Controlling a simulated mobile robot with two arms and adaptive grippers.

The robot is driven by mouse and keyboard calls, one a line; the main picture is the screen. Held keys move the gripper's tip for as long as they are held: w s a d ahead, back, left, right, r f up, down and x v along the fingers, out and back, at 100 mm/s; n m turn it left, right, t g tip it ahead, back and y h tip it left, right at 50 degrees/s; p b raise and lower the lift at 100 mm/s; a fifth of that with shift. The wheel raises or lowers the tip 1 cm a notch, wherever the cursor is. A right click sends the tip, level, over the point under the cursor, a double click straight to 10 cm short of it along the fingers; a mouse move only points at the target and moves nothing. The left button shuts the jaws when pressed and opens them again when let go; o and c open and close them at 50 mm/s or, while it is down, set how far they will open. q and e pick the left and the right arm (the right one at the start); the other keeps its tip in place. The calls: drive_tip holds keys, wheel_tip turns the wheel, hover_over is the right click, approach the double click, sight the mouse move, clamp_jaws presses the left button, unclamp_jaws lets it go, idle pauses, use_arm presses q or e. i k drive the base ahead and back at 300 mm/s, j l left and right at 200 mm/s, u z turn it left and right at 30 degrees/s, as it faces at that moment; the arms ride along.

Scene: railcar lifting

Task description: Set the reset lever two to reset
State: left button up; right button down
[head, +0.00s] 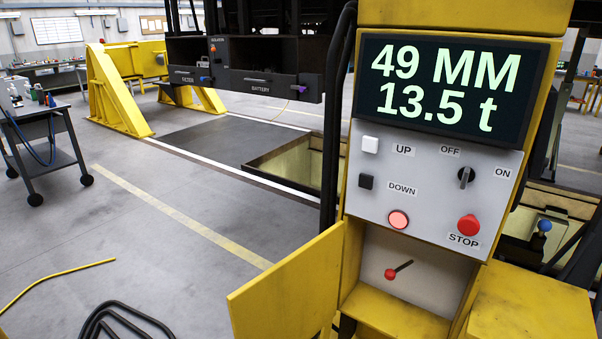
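A small lever (401,268) sits in the open lower compartment of the yellow control post (362,230). It has a red ball knob at its lower left end and a dark rod running up and right. I see no number or reset label beside it, so I cannot tell which lever it is or its setting. The compartment's yellow door (285,290) hangs open to the left. Neither of my grippers is in view.
Above the compartment is a grey panel (425,215) with buttons, a switch and a red STOP button (467,225). The display (445,85) reads 49 MM and 13.5 t. Black cables (120,318) lie on the floor; a wheeled cart (45,140) stands left.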

sight(390, 273)
drive_tip(key=i+j+z, duration=0.1)
drive_tip(key=z, duration=0.85)
drive_tip(key=i+j+z, duration=0.1)
drive_tip(key=j+z, duration=0.3)
drive_tip(key=j, duration=0.2)
drive_tip(key=j+z, duration=0.35)
drive_tip(key=j, duration=0.25)
drive_tip(key=j+z, duration=0.4)
drive_tip(key=j, duration=0.2)
drive_tip(key=k+j, duration=0.1)
drive_tip(key=j, duration=0.6)
drive_tip(key=k+j, duration=0.15)
drive_tip(key=j, duration=0.2)
